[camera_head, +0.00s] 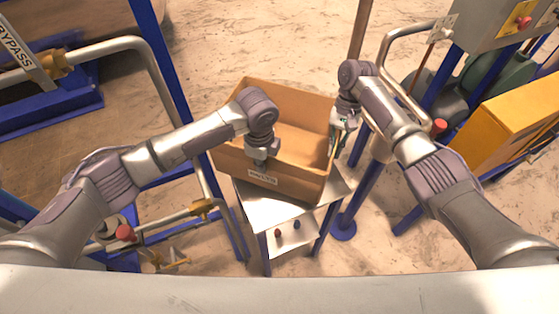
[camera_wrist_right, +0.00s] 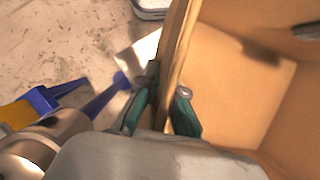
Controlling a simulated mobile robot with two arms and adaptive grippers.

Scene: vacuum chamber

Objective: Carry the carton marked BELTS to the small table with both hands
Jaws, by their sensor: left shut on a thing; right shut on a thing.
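The open, empty-looking brown carton (camera_head: 300,143) has a white label with upside-down lettering on its near wall. It is over the small table (camera_head: 263,207), whose pale top shows in front of it; I cannot tell whether it rests on it or hangs just above. My left gripper (camera_head: 262,158) is shut on the near wall above the label, its fingertips mostly hidden. My right gripper (camera_head: 338,125) is shut on the right wall. In the right wrist view the green fingers of the right gripper (camera_wrist_right: 165,112) are either side of the carton wall (camera_wrist_right: 183,75).
Blue posts and silver pipes with a yellow fitting (camera_head: 202,208) stand left of the table. A yellow box (camera_head: 505,120) and a grey control panel with a red button (camera_head: 519,22) are at the right. Speckled floor (camera_head: 250,40) lies open behind the carton.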

